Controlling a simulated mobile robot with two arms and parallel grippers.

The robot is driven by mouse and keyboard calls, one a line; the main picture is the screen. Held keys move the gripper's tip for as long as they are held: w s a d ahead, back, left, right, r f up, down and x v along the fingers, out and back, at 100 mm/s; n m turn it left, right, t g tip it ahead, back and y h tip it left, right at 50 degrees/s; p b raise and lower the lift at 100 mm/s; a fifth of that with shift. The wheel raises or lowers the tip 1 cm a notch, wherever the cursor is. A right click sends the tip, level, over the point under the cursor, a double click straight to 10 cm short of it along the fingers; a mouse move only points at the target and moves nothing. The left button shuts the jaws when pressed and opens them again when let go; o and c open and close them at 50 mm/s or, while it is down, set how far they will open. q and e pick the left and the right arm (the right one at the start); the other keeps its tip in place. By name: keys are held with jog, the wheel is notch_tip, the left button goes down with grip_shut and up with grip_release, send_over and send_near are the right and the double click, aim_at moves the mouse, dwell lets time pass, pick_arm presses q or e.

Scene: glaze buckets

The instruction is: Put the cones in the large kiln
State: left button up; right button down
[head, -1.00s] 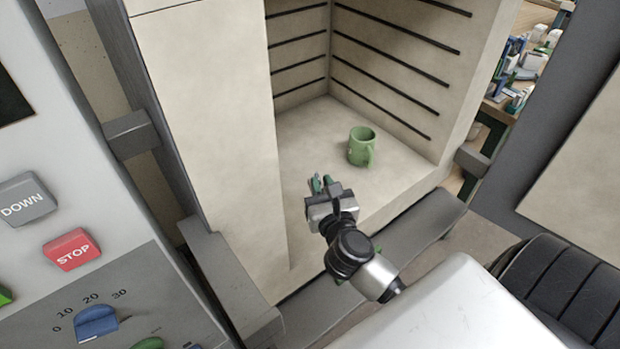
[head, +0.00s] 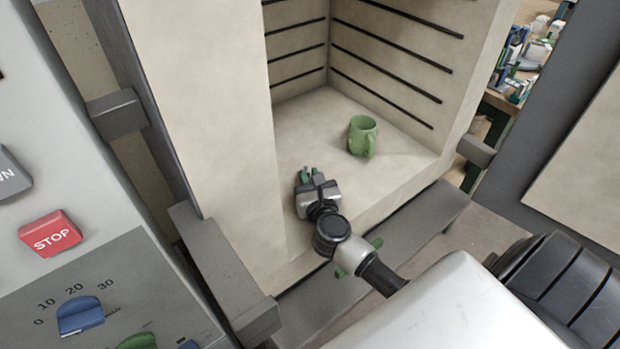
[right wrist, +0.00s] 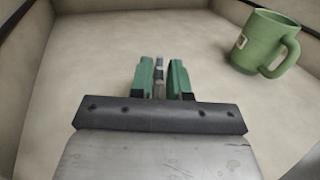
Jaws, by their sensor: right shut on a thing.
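The large kiln (head: 195,110) stands open, with a pale chamber and dark grooves along its inner walls. My right gripper (head: 309,174) is inside the chamber near the front, low over the kiln floor (head: 310,125). In the right wrist view its green fingers (right wrist: 160,72) are shut on a small, slim grey piece (right wrist: 159,76), which may be a cone. Most of the piece is hidden between the fingers. I see no other cones. My left gripper is out of view.
A green mug (head: 361,136) stands upright on the kiln floor, right of and behind my right gripper; it also shows in the right wrist view (right wrist: 262,42). The floor left of the mug is clear. A control panel (head: 90,290) stands at the left.

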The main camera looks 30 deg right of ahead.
jog(key=shift+f, duration=0.1)
jog(key=c, duration=1.1)
grip_release()
jog(key=shift+s, duration=0.1)
jog(key=b+v, duration=0.1)
jog(key=v, duration=0.9)
jog(key=shift+s+a, duration=0.15)
jog(key=shift+s, duration=0.2)
jog(key=shift+s+a, duration=0.2)
jog(key=shift+s, duration=0.35)
